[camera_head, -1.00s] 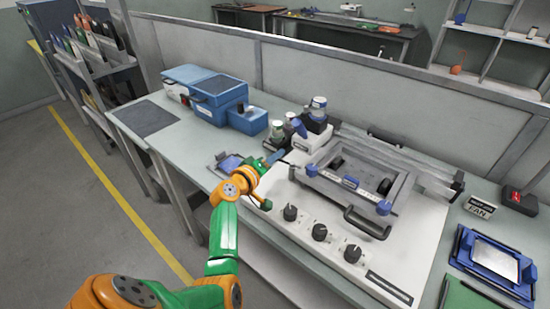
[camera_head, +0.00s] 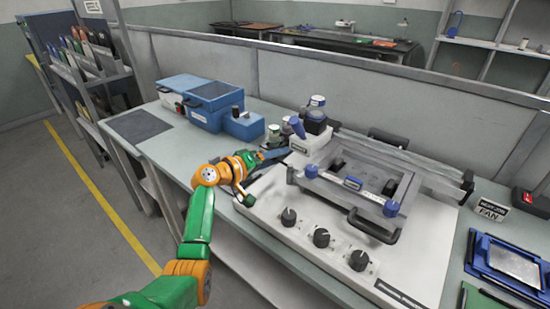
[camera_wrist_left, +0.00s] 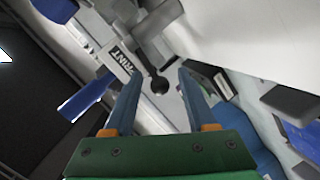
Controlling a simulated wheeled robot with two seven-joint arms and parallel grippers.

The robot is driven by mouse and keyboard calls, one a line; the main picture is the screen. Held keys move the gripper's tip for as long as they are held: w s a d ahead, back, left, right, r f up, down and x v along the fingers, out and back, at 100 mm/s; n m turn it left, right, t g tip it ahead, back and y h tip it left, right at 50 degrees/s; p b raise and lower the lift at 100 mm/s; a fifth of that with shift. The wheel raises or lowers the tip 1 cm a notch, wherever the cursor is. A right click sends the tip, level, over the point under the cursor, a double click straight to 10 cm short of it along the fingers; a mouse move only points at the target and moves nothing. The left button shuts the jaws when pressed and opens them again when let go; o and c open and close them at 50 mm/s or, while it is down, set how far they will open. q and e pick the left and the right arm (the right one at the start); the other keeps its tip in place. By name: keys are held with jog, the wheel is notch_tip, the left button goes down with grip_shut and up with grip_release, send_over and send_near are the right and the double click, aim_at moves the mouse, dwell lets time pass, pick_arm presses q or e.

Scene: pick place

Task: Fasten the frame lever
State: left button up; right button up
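The grey metal frame (camera_head: 345,184) with blue knobs (camera_head: 391,208) and a black front handle (camera_head: 372,228) lies on the white machine (camera_head: 268,207). In the left wrist view, a dark lever with a round black ball end (camera_wrist_left: 160,85) stands beside a "PRINT" label (camera_wrist_left: 121,60). My left gripper (camera_head: 275,153) is at the machine's back left side. In the wrist view its two fingers (camera_wrist_left: 158,82) are apart, with the ball end seen between their tips. I cannot tell the depth between them, and no grip shows. My right gripper is not in view.
Several black dials (camera_head: 321,237) line the machine's front. Blue boxes (camera_head: 212,102) and small jars stand behind my left gripper. A blue tray (camera_head: 510,262) and a "FAN" sign (camera_head: 491,210) lie at the right. A low partition (camera_head: 300,75) borders the bench.

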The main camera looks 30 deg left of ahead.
pick_arm(q)
jog(key=v, duration=0.7)
jog(key=shift+s+r+b, duration=0.1)
jog(key=shift+b, duration=0.2)
